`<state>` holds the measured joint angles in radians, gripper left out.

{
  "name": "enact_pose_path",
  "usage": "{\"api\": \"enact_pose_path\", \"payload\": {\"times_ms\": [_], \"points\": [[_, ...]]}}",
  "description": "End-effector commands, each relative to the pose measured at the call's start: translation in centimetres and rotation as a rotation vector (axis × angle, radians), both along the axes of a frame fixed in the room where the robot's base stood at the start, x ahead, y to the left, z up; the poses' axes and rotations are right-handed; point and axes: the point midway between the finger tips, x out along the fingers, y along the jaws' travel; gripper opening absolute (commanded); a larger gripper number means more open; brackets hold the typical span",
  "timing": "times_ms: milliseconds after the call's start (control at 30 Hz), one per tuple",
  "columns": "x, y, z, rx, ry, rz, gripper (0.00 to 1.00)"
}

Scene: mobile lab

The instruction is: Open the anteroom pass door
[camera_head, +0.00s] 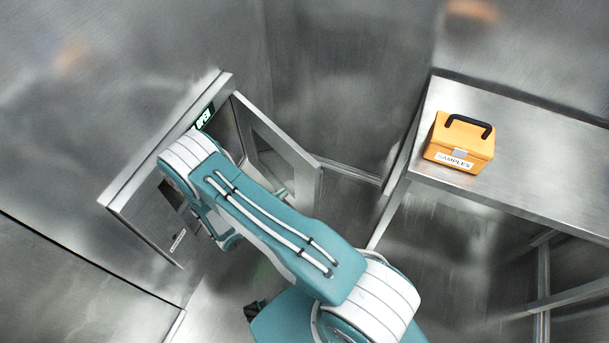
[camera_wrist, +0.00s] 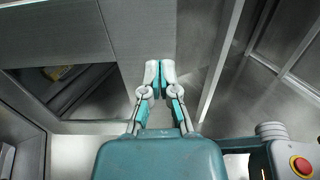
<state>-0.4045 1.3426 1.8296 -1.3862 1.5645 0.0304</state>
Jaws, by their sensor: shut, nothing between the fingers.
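The pass door (camera_head: 284,150) is a small metal-framed panel with a window, at the wall hatch in the head view. It stands swung out to the right, away from its frame (camera_head: 165,140). A lit green sign reading OPEN (camera_head: 205,117) is on the frame. My gripper (camera_wrist: 160,70) shows in the wrist view, its fingertips together and empty, near a grey framed panel with a window (camera_wrist: 90,95). In the head view my arm hides most of the opening; a small teal part shows beside the door's lower inner side. Whether the fingers touch the door I cannot tell.
An orange box labelled SAMPLES (camera_head: 460,142) with a black handle stands on a metal table (camera_head: 540,140) at the right. Metal walls enclose the corner behind the door. The floor between door and table looks clear.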

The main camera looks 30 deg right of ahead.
Motion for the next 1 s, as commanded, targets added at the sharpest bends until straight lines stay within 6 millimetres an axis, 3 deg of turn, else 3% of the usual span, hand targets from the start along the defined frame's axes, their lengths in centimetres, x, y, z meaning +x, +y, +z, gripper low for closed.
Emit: {"api": "enact_pose_path", "payload": {"times_ms": [300,500,1000], "points": [[1.2,-5.9,0.0,-0.001,0.001,-0.006,0.0],[1.8,-8.6,0.0,-0.001,0.0,-0.003,0.0],[2.0,-9.3,0.0,-0.001,0.0,0.0,0.0]]}}
